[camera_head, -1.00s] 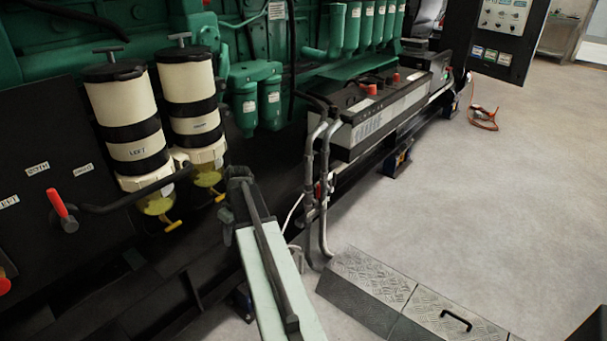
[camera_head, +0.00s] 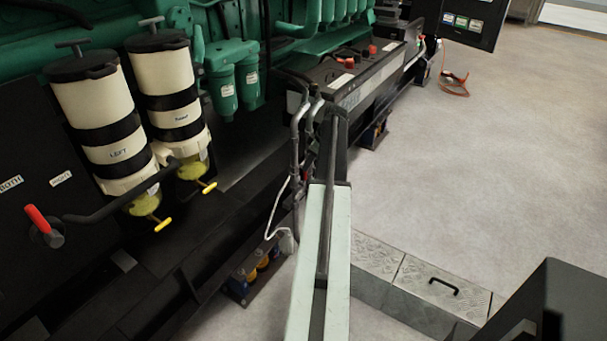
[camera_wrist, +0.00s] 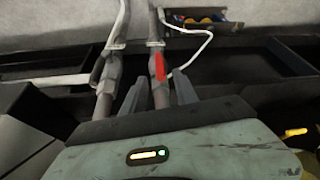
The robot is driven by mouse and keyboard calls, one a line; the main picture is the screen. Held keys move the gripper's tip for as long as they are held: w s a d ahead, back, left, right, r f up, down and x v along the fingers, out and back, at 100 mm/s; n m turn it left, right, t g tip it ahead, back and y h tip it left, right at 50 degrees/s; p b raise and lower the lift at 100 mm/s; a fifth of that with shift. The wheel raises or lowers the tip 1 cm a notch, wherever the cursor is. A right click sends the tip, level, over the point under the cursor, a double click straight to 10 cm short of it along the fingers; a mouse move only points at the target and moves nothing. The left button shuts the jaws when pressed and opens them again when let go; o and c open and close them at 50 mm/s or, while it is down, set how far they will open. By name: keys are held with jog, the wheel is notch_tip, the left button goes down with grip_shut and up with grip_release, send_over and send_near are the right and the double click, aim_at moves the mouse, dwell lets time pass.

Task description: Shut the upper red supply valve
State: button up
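In the wrist view a red valve lever (camera_wrist: 160,67) lies along the right one of two grey pipes (camera_wrist: 109,78). My gripper (camera_wrist: 159,80) is open, with one dark finger on each side of that pipe and the red lever between and beyond the tips. Contact cannot be told. In the head view the pipes (camera_head: 296,135) stand beside my arm, which hides the gripper and this lever. Another red lever (camera_head: 38,220) points up and left on the black panel at the left. I cannot tell from the pictures which one is called upper.
Two cream filter canisters (camera_head: 105,120) with yellow taps stand at the left. A black battery box (camera_head: 350,75) lies behind the pipes. A checker-plate step (camera_head: 405,285) sits on the floor at right. A white cable (camera_wrist: 200,45) loops near the pipes. The floor at right is open.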

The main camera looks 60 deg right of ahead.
aim_at(305, 178)
jog(key=b+x, duration=0.2)
jog(key=x, duration=0.2)
jog(key=shift+f+b, duration=0.2)
jog(key=shift+b, duration=0.15)
jog(key=shift+r, duration=0.1)
jog(key=shift+c, duration=0.4)
grip_shut()
dwell(0.5)
